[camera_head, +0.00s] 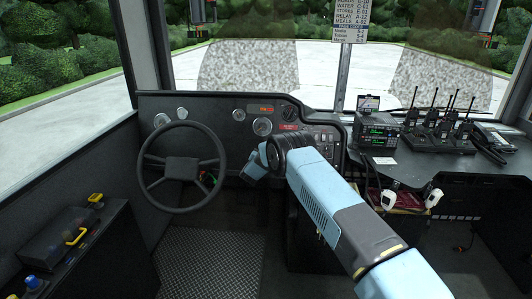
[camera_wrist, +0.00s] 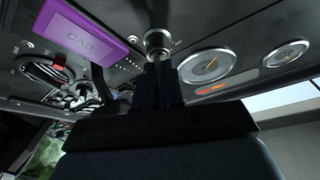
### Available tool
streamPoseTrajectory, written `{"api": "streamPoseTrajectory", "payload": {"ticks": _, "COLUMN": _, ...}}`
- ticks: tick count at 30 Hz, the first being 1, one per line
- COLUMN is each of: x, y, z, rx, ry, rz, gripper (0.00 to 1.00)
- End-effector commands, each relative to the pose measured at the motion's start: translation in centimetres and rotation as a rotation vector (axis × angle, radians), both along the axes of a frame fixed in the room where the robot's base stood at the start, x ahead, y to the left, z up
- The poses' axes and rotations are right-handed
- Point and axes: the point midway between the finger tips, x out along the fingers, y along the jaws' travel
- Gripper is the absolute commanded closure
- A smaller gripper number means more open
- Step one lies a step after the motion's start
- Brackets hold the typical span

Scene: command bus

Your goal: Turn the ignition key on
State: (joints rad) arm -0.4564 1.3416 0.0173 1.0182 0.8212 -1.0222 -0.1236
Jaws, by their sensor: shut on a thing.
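In the wrist view, a round metal ignition switch (camera_wrist: 158,41) sits in the dark dash panel, straight ahead of my gripper (camera_wrist: 160,66). The dark fingers are closed together right at the switch, shut on the ignition key. The key is hidden between the fingers, so its turn angle cannot be read.
The black steering wheel (camera_head: 182,126) is left of my arm. Dash gauges (camera_wrist: 207,66) lie right of the switch in the wrist view. Several radios (camera_head: 437,137) and a display unit (camera_head: 377,132) stand on the right counter. A dark box (camera_head: 58,245) is at lower left.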

Motion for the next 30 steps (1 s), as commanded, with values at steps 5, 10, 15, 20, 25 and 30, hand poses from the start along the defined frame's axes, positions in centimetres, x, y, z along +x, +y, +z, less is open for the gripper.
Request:
{"api": "streamPoseTrajectory", "payload": {"ticks": 5, "x": 0.14, "y": -0.01, "z": 0.2, "rx": 0.085, "ry": -0.005, "rz": -0.03, "gripper": 1.0}}
{"api": "streamPoseTrajectory", "payload": {"ticks": 10, "x": 0.14, "y": -0.04, "z": 0.2, "rx": 0.132, "ry": -0.006, "rz": -0.049, "gripper": 1.0}}
{"api": "streamPoseTrajectory", "payload": {"ticks": 15, "x": 0.17, "y": -0.1, "z": 0.22, "rx": 0.152, "ry": -0.008, "rz": -0.057, "gripper": 1.0}}
{"api": "streamPoseTrajectory", "payload": {"ticks": 20, "x": 0.17, "y": -0.14, "z": 0.21, "rx": 0.157, "ry": -0.008, "rz": -0.059, "gripper": 1.0}}
{"api": "streamPoseTrajectory", "payload": {"ticks": 25, "x": 0.17, "y": -0.18, "z": 0.21, "rx": 0.156, "ry": -0.008, "rz": -0.059, "gripper": 1.0}}
{"api": "streamPoseTrajectory", "payload": {"ticks": 30, "x": 0.17, "y": -0.21, "z": 0.19, "rx": 0.156, "ry": -0.007, "rz": -0.06, "gripper": 0.81}}
